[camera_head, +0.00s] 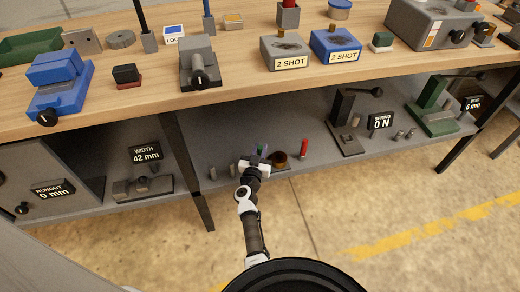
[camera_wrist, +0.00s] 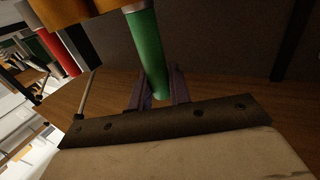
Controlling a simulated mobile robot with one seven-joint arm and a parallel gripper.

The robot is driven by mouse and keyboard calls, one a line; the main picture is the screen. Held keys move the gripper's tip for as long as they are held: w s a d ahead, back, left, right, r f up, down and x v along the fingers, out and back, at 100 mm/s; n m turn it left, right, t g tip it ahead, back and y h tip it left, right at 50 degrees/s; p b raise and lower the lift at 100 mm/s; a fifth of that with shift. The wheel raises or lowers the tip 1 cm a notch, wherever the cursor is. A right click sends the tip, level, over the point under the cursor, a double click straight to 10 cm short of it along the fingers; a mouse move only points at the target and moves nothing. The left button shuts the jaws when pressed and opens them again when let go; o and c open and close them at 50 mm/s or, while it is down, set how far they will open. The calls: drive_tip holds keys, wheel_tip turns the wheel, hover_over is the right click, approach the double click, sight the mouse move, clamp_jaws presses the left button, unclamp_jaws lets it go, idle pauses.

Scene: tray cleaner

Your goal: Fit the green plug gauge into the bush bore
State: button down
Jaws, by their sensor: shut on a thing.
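The green plug gauge (camera_wrist: 148,50) is a smooth green cylinder with a pale end, seen large in the wrist view. My gripper (camera_wrist: 160,88) is shut on it, with one dark finger on each side. In the head view my gripper (camera_head: 259,158) is at the lower shelf, and only a little green (camera_head: 263,149) shows by its fingers. The bronze-brown bush (camera_head: 279,159) stands on the shelf just to the right of my gripper. Its bore is too small to make out. Brown-orange surfaces at the top left of the wrist view may be the bush.
A red gauge (camera_head: 303,149) stands right of the bush and also shows in the wrist view (camera_wrist: 60,50). Small grey pieces (camera_head: 222,171) lie left of my gripper. A dark fixture (camera_head: 345,125) stands farther right. The bench top (camera_head: 230,85) overhangs the shelf.

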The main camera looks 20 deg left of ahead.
drive_tip(key=shift+f, duration=0.35)
drive_tip(key=c, duration=1.2)
unclamp_jaws()
drive_tip(key=shift+s, duration=0.1)
drive_tip(key=s+d+p, duration=0.1)
drive_tip(key=s, duration=1.2)
drive_tip(key=shift+s+d, duration=0.25)
drive_tip(key=shift+d, duration=0.15)
drive_tip(key=shift+a+r, duration=0.1)
drive_tip(key=shift+r, duration=0.05)
